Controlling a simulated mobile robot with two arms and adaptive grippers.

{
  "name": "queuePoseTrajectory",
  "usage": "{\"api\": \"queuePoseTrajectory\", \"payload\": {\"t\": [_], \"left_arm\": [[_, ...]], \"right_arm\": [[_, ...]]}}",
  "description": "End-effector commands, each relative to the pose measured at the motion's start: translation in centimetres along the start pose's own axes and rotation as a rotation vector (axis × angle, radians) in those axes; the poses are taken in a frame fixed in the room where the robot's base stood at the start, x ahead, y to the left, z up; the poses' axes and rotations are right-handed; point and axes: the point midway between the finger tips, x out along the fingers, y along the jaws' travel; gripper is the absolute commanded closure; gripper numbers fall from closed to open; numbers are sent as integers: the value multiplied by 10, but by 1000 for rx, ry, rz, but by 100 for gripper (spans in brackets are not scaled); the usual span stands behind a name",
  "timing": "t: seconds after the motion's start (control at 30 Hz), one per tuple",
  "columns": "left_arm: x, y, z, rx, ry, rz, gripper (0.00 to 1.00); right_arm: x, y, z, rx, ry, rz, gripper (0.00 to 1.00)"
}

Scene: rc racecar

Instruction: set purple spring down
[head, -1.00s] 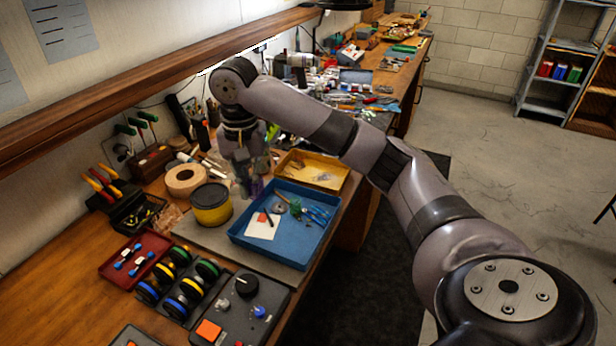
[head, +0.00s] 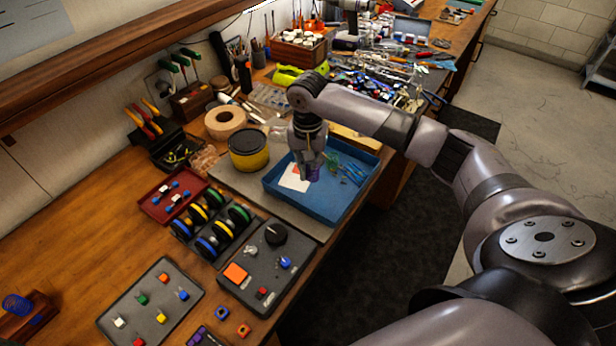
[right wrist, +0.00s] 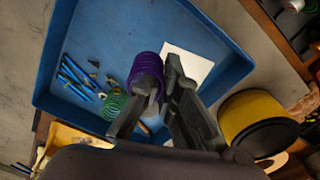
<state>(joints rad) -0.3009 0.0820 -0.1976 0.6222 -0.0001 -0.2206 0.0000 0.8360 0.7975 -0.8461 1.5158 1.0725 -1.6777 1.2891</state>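My right gripper (head: 312,175) reaches down over the blue tray (head: 325,207). Its two dark fingers (right wrist: 163,68) come close together at the tips in the right wrist view, with the purple spring (right wrist: 146,66) at them, partly hidden behind one finger. The spring shows as a small purple patch in the head view (head: 315,174). It looks held a little above the tray floor; its exact height is hard to tell. My left gripper is out of view.
In the tray lie a white card (head: 294,178), a green spring (right wrist: 113,104) and blue-handled tools (right wrist: 76,78). A yellow-and-black container (head: 249,150) stands left of the tray. The tray's near floor is bare.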

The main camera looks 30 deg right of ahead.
Motion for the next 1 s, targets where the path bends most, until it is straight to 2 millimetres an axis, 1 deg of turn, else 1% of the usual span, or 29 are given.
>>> {"api": "queuePoseTrajectory", "payload": {"t": [0.1,0.3,0.4,0.77,0.8,1.0], "left_arm": [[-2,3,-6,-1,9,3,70],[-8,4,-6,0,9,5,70],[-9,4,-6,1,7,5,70],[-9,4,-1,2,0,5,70],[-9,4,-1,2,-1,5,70],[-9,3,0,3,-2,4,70]], "right_arm": [[8,0,0,0,0,0,100],[38,0,0,1,-2,2,100],[46,0,0,0,0,0,100],[50,0,0,0,0,0,100],[51,0,0,0,0,0,95],[50,0,0,0,0,0,82]]}}
